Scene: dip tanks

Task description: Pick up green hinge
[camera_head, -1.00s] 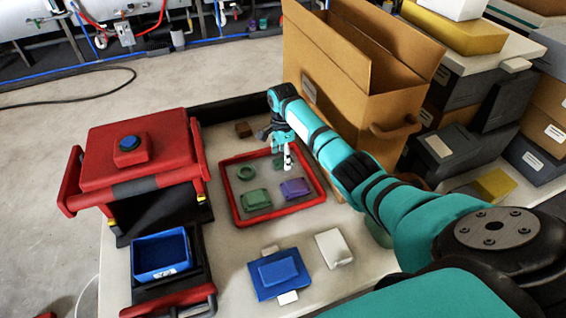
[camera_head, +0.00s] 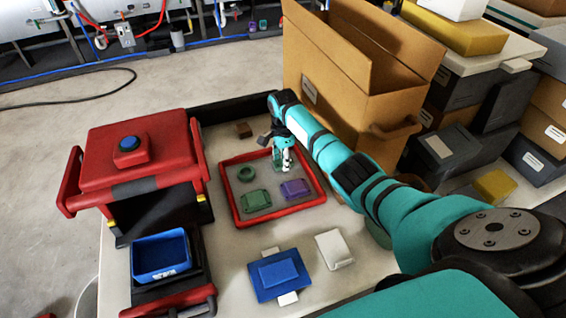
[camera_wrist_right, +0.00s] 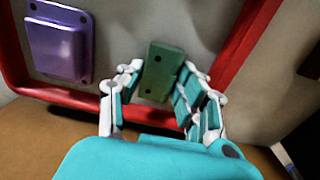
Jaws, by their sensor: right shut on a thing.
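The green hinge (camera_wrist_right: 163,70) is a flat green plate with small dark holes, seen between the fingers of my right gripper (camera_wrist_right: 168,84) in the right wrist view. The gripper is shut on it, with fingers on both sides. In the head view my right gripper (camera_head: 283,158) is over the far right part of the red-rimmed tray (camera_head: 283,211); its fingers mostly hide the hinge there. I cannot tell whether the hinge touches the tray floor. My left gripper is not in view.
A cardboard box (camera_head: 350,95) stands close behind my right arm. A red machine (camera_head: 140,160) with a blue bin (camera_head: 161,255) stands left. A blue part (camera_head: 279,273) lies in front.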

